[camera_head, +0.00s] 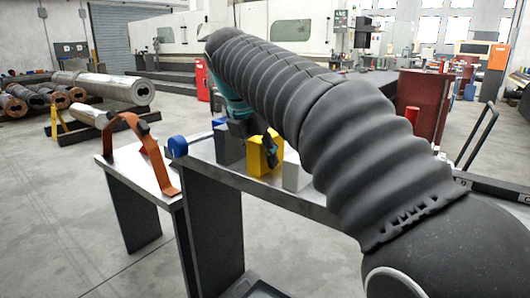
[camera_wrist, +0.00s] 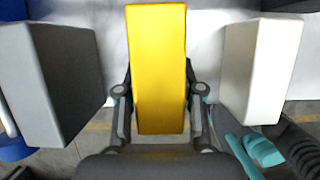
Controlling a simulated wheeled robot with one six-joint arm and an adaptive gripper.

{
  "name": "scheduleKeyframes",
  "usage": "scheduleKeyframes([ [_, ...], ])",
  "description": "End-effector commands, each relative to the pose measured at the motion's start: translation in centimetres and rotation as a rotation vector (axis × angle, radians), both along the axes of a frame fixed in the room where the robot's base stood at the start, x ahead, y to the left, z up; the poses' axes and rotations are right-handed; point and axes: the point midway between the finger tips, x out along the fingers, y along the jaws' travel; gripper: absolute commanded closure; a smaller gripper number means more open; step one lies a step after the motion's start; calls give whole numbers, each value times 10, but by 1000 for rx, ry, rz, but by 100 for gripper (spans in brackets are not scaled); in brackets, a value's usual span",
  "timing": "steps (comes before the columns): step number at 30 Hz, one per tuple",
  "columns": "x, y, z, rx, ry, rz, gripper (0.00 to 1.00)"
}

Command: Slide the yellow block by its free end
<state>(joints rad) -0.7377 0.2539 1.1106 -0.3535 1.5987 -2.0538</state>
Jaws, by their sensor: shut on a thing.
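The yellow block (camera_head: 256,157) stands on the table between two other blocks. In the wrist view it is a long yellow shape (camera_wrist: 157,50) in the middle, with its near end toward my gripper (camera_wrist: 159,80). One finger lies along each side of the block near that end, and my gripper is shut on it. In the head view my gripper (camera_head: 268,150) is at the yellow block, partly hidden by my arm. Whether the block is lifted or rests on the table I cannot tell.
A dark grey block (camera_wrist: 65,80) stands left of the yellow block and a pale block (camera_wrist: 258,70) right, both close but apart. A blue round object (camera_head: 178,146) is at the table's left end, near an orange bracket (camera_head: 150,155). A red cylinder (camera_head: 411,118) is farther right.

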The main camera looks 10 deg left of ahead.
Motion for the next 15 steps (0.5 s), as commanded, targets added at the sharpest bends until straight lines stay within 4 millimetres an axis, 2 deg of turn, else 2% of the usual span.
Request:
scheduleKeyframes([
  [15,10,-5,2,1,-4,-2,96],
])
